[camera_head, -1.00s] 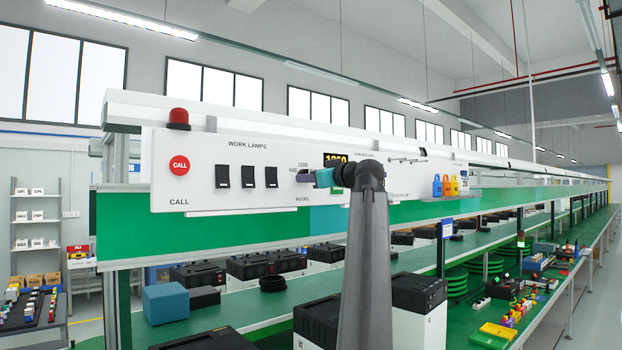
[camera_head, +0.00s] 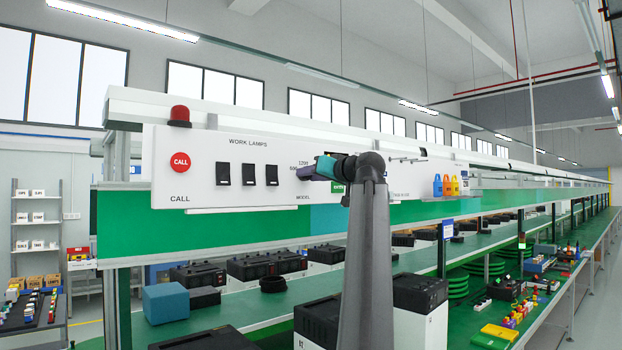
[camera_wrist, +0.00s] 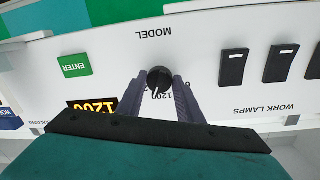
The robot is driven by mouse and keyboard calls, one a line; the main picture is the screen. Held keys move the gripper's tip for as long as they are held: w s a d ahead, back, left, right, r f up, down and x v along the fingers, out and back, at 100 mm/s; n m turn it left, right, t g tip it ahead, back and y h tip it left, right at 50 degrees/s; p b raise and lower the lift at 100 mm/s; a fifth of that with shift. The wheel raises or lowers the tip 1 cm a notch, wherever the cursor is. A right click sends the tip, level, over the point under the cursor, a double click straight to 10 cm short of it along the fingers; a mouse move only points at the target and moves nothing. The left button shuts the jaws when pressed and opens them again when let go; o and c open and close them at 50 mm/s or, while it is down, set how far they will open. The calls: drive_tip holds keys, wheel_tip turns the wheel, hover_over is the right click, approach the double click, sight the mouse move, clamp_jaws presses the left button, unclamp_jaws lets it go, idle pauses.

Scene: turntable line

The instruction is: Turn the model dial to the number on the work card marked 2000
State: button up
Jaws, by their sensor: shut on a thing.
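The black model dial (camera_wrist: 159,78) sits on the white panel below the word MODEL in the upside-down wrist view. My gripper (camera_wrist: 160,86) has one finger on each side of the dial and is shut on it. The dial's white pointer mark faces the printed 1200, which is partly hidden. The display (camera_wrist: 92,106) shows orange digits, seemingly 1200, partly covered by my gripper. In the head view my gripper (camera_head: 306,172) is at the panel and hides the dial. No card marked 2000 can be read.
A green ENTER button (camera_wrist: 74,66) is beside the display. Black work lamp switches (camera_head: 248,174) and a red CALL button (camera_head: 180,163) are left on the panel (camera_head: 215,150). Coloured padlock-like items (camera_head: 447,186) and a small card (camera_head: 474,180) hang to the right.

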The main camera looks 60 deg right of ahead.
drive_tip(key=m+y, duration=0.1)
drive_tip(key=m, duration=0.7)
idle(0.7)
drive_tip(key=o, duration=1.1)
drive_tip(key=shift+r, duration=0.1)
drive_tip(key=shift+c, duration=0.2)
drive_tip(key=shift+s, duration=0.1)
drive_tip(key=b+v, duration=0.2)
drive_tip(key=v, duration=1.1)
drive_tip(key=shift+s+a+b, duration=0.15)
drive_tip(key=shift+s+b, duration=0.15)
drive_tip(key=shift+s, duration=0.05)
